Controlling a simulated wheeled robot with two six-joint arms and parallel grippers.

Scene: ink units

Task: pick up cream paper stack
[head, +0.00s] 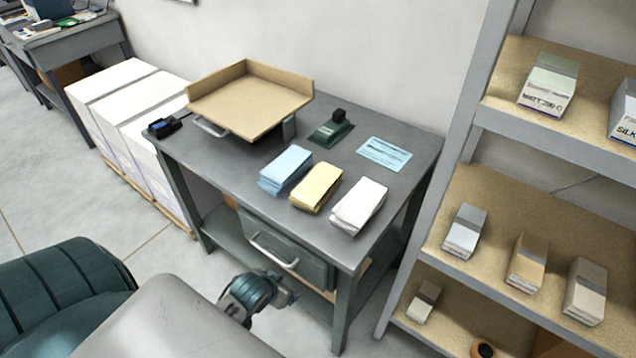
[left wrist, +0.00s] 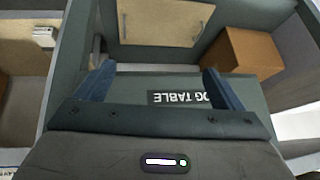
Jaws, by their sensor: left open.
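The cream paper stack (head: 316,187) lies on the grey table (head: 225,165), between a blue paper stack (head: 286,170) and a white paper stack (head: 359,205). My left gripper (head: 288,297) is low in front of the table, below the tabletop and near the drawer, apart from the stacks. In the left wrist view my left gripper (left wrist: 158,72) has its two blue fingers spread wide with nothing between them. A dark surface with an upside-down label (left wrist: 180,99) lies behind the fingers. No paper stack shows between the fingers there. My right gripper is not in view.
A tan tray (head: 250,100), a dark green device (head: 331,130) and a blue sheet (head: 384,153) are on the table. The drawer handle (head: 272,251) sticks out in front. Shelves (head: 470,185) with packs stand at right; white paper piles (head: 130,100) stand at left.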

